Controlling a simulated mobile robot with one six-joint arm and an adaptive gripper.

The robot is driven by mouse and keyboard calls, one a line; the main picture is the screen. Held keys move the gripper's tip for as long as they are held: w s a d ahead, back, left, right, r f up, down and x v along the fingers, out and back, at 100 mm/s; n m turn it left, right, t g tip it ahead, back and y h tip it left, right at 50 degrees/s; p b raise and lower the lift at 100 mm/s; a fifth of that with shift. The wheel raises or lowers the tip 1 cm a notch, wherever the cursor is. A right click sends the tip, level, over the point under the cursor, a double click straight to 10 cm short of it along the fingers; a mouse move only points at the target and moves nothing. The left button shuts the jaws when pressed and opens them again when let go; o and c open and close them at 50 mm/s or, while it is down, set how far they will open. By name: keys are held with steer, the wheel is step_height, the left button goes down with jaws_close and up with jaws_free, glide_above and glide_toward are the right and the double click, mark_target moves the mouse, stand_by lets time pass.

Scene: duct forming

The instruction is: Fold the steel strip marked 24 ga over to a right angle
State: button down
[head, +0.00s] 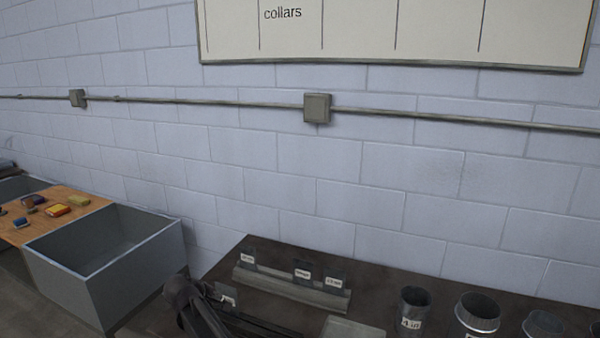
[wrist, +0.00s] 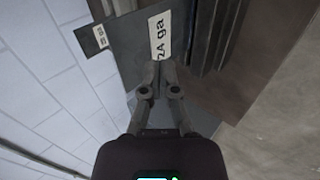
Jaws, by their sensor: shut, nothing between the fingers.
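The steel strip marked 24 ga (wrist: 128,52) is a dark grey plate with a white label, close in front of my gripper in the wrist view. Its right side meets long dark bars (wrist: 203,35); whether it is bent there I cannot tell. My gripper (wrist: 157,66) is shut and empty, its fingertips at the strip's near edge just below the label. Whether they touch it I cannot tell. In the head view my gripper (head: 186,297) is at the bench's left end, beside a small labelled plate (head: 228,295) whose text is unreadable.
A rack (head: 290,288) with several labelled strips stands on the dark bench (head: 262,245) behind my gripper. Labelled round collars (head: 415,300) stand to the right. A grey bin (head: 75,285) and a wooden surface with small coloured blocks (head: 55,212) lie left. The block wall is behind.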

mark_target(225, 290)
steer(key=shift+w+d, duration=0.35)
steer(key=shift+w, duration=0.5)
steer(key=shift+w+d, duration=0.3)
steer(key=shift+w, duration=0.5)
